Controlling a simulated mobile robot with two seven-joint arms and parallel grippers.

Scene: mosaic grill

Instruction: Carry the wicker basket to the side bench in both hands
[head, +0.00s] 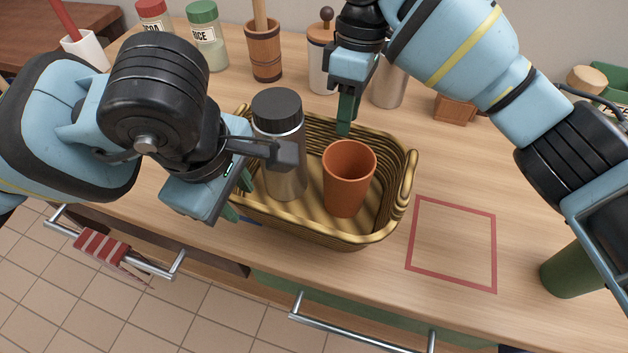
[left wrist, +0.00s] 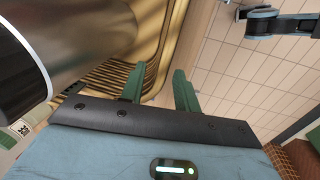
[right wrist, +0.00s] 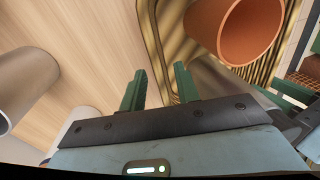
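The wicker basket (head: 375,238) stands on the wooden counter, holding a steel flask (head: 285,165) with a black lid and a terracotta cup (head: 348,178). A looped handle shows at its right end. My left gripper (head: 240,198) is at the basket's left end. In the left wrist view its fingers (left wrist: 163,88) are apart, around the rim; contact is unclear. My right gripper (head: 346,115) is at the back rim, behind the cup. In the right wrist view its fingers (right wrist: 160,88) are apart with the rim between them.
A dark wooden surface (head: 35,40) at the upper left may be the side bench. A red outlined square (head: 452,243) on the counter is clear. Drawer handles (head: 360,328) project in front.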

